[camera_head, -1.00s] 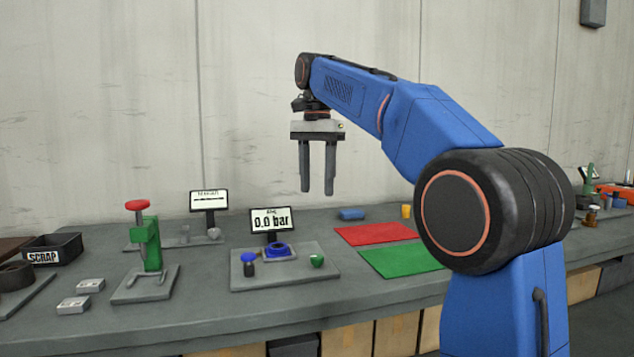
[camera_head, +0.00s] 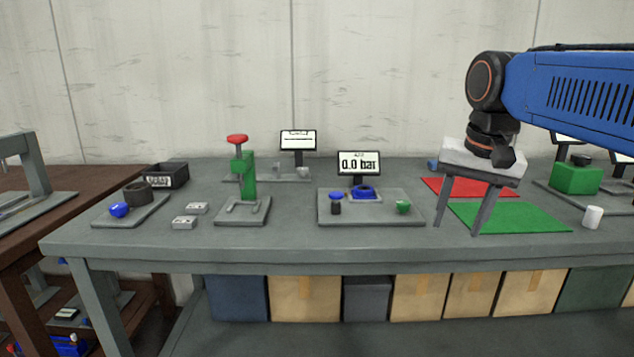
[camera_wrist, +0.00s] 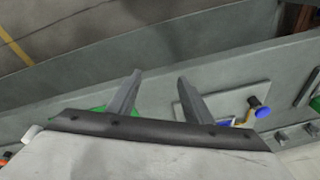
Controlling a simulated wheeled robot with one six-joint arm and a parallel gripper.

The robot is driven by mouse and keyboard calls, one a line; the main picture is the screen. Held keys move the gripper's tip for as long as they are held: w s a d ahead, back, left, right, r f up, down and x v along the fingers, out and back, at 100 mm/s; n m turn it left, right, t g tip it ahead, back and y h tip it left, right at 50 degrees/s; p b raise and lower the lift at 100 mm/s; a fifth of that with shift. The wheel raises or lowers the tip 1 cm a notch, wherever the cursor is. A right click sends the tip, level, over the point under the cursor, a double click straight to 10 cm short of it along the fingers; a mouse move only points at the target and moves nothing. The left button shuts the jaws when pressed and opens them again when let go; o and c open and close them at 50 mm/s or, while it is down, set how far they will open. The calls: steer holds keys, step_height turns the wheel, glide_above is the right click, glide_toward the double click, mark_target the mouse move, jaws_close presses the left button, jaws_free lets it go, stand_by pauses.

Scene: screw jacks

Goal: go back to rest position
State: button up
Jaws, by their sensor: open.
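My gripper (camera_head: 457,229) hangs at the right in the head view, pointing down, with its two fingers apart and nothing between them. In that view it overlaps the red mat (camera_head: 436,187) and the green mat (camera_head: 540,217). In the wrist view my gripper (camera_wrist: 158,76) also shows its two fingers spread and empty, with the grey bench (camera_wrist: 225,65) beyond them. The plate with the blue ring (camera_head: 363,191) and the 0.0 bar display (camera_head: 358,163) stands left of my gripper in the head view.
A green press with a red knob (camera_head: 237,139) stands on the bench, with two small grey blocks (camera_head: 185,222) to its left. A dark bin (camera_head: 166,176) is farther left. A white cylinder (camera_head: 592,217) stands at the right. Boxes (camera_head: 418,297) line the space below.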

steer(key=s+d+f+n+t, duration=0.1)
steer(key=s+f+n, duration=0.1)
steer(key=s+f, duration=0.6)
steer(key=s+d+f+n+t, duration=0.1)
steer(key=s+f+n, duration=0.1)
steer(key=s+f, duration=0.5)
step_height(320, 180, down, 6)
steer(key=shift+s+f+n, duration=0.1)
steer(key=shift+s+n, duration=0.2)
steer(key=shift+s, duration=0.05)
